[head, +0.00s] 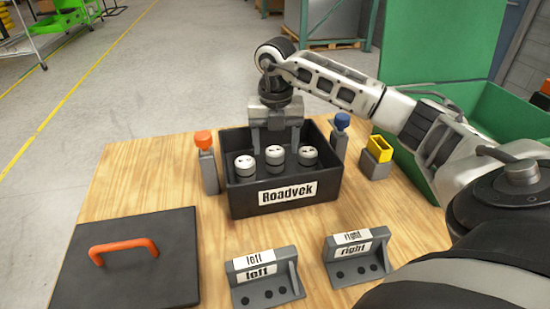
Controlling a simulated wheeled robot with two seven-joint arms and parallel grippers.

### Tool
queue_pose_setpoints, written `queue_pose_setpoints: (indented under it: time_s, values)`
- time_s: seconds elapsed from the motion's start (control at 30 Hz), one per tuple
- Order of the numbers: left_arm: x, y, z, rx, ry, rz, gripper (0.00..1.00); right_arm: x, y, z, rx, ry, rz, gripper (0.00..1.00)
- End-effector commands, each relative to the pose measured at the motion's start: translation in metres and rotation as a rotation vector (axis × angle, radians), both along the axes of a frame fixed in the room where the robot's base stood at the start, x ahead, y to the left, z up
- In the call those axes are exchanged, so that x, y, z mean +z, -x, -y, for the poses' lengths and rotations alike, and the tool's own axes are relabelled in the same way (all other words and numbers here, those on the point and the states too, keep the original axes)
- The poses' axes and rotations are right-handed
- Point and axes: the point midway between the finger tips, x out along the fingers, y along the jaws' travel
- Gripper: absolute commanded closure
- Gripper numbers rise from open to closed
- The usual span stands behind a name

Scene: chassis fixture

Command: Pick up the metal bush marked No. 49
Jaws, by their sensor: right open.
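Three metal bushes stand upright in a row inside a black box (243,203) labelled "Roadvek": a left one (244,166), a middle one (275,156) and a right one (307,156). They are silvery with dark bands. Their markings are too small to read, so I cannot tell which is No. 49. My right gripper (276,143) points down over the back of the box, behind the middle bush in the picture. It is open and empty, its two fingers spread apart. My left gripper is out of view.
An orange-topped post (206,165) and a blue-topped post (340,140) flank the box. A yellow piece in a grey holder (376,160) is at right. In front are "left" (262,275) and "right" (355,255) brackets and a black lid (130,265) with an orange handle.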

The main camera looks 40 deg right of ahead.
Motion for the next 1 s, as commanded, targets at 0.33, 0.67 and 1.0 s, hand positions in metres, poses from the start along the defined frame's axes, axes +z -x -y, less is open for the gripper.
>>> queue_pose_setpoints:
  time_s: [0.33,0.67,1.0]
  values:
    - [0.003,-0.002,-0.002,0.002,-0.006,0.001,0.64,-0.040,0.000,-0.001,-0.001,-0.001,-0.002,0.35]
    - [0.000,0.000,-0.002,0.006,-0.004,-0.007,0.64,-0.041,0.000,-0.001,0.000,-0.001,-0.001,0.71]
    - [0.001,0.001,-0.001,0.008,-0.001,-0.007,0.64,-0.039,0.000,-0.001,0.000,-0.001,0.001,0.90]
